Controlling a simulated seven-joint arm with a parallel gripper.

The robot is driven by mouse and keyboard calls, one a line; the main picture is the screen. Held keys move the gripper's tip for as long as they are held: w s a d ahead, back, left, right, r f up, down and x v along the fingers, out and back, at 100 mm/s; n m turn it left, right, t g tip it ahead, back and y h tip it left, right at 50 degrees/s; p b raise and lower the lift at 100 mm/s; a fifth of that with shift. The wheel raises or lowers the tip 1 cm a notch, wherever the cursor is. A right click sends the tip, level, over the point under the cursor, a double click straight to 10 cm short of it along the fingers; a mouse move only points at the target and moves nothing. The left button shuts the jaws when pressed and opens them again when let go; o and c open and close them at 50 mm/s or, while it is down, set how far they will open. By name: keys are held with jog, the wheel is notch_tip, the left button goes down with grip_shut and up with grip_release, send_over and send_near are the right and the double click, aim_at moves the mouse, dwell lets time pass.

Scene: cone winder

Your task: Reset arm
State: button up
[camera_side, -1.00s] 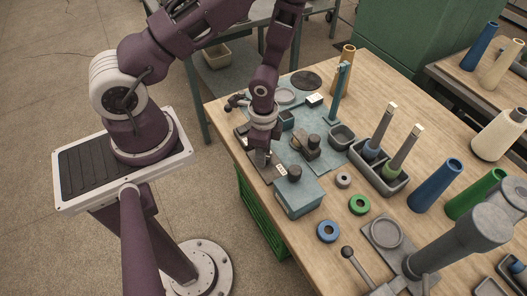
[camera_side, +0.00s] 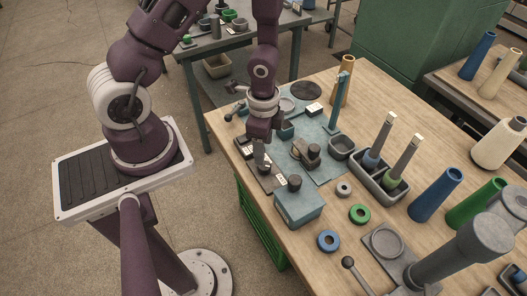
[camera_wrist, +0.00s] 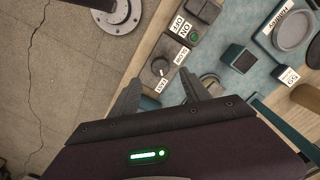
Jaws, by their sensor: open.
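My gripper (camera_side: 262,168) points down over the left edge of the wooden bench, above a dark control panel (camera_side: 268,181). In the wrist view my gripper (camera_wrist: 160,84) is open, with nothing between its two fingers. Past the fingertips the control panel (camera_wrist: 176,57) shows a round knob marked SLOW and FAST, and ON and OFF buttons. The fingers appear apart from the knob, though the exact gap cannot be told.
A blue-grey box (camera_side: 298,205) with a dark knob stands close to my gripper. A post (camera_side: 338,105) rises from the blue mat (camera_side: 325,162). A grey tray (camera_side: 380,181) holds two upright spindles. Cones and rings stand to the right.

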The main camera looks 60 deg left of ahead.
notch_tip(320, 180, up, 16)
jog(key=w+a+n+t+y, duration=0.2)
jog(key=n+t, duration=0.1)
jog(key=n, duration=0.1)
jog(key=s+d+r+n+t+h, duration=0.1)
jog(key=s+d+r+n, duration=0.1)
jog(key=s+r, duration=0.4)
jog(key=s+d+r+n+t+h, duration=0.1)
jog(key=s+d+r+n, duration=0.2)
jog(key=s+r, duration=0.4)
jog(key=shift+d+r+t, duration=0.25)
jog(key=shift+r+t, duration=0.05)
jog(key=shift+r, duration=0.2)
jog(key=shift+o, duration=0.3)
jog(key=shift+w, duration=0.1)
jog(key=shift+o, duration=0.5)
